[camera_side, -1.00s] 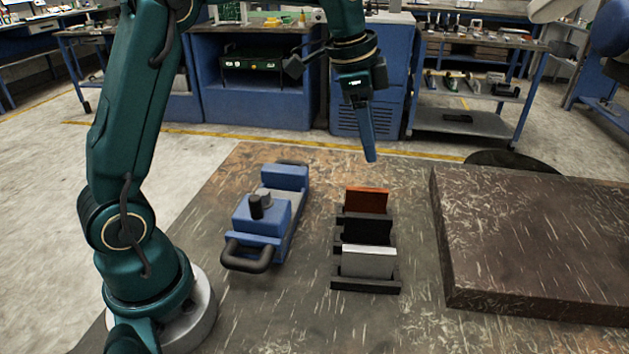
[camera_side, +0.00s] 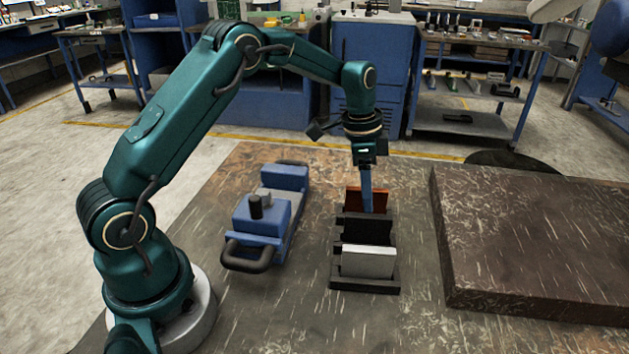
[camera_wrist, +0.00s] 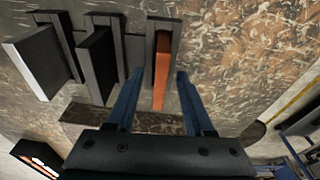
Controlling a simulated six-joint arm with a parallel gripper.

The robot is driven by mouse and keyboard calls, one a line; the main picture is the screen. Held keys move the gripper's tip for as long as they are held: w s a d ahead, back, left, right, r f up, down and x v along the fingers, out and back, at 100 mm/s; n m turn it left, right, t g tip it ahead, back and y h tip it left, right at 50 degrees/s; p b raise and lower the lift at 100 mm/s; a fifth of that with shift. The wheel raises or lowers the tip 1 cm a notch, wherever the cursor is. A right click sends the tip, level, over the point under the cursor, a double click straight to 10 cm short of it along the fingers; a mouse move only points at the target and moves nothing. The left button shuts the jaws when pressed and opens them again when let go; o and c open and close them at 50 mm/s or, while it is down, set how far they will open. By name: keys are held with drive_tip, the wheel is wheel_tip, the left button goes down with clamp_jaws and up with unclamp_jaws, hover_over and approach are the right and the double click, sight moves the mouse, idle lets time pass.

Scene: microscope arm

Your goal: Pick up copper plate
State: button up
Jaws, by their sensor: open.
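The copper plate (camera_side: 352,198) stands upright in the rear slot of a black rack (camera_side: 365,287) in the side view. In the wrist view the orange-brown plate (camera_wrist: 161,72) shows edge-on. My gripper (camera_side: 368,208) is over the rear of the rack, pointing down, and its blue finger covers part of the plate. In the wrist view my gripper's two blue fingers (camera_wrist: 158,76) are apart, one on each side of the plate's edge. I see a gap on both sides, so they do not appear to touch it.
A black plate (camera_side: 366,229) stands in the middle slot and a silver-grey plate (camera_side: 368,262) in the front slot. A blue device with a black handle (camera_side: 265,220) sits left of the rack. A thick dark slab (camera_side: 540,240) lies to the right. Bare table separates them.

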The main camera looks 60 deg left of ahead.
clamp_jaws()
drive_tip(key=shift+w+r, duration=0.1)
drive_tip(key=shift+r, duration=0.05)
idle(1.2)
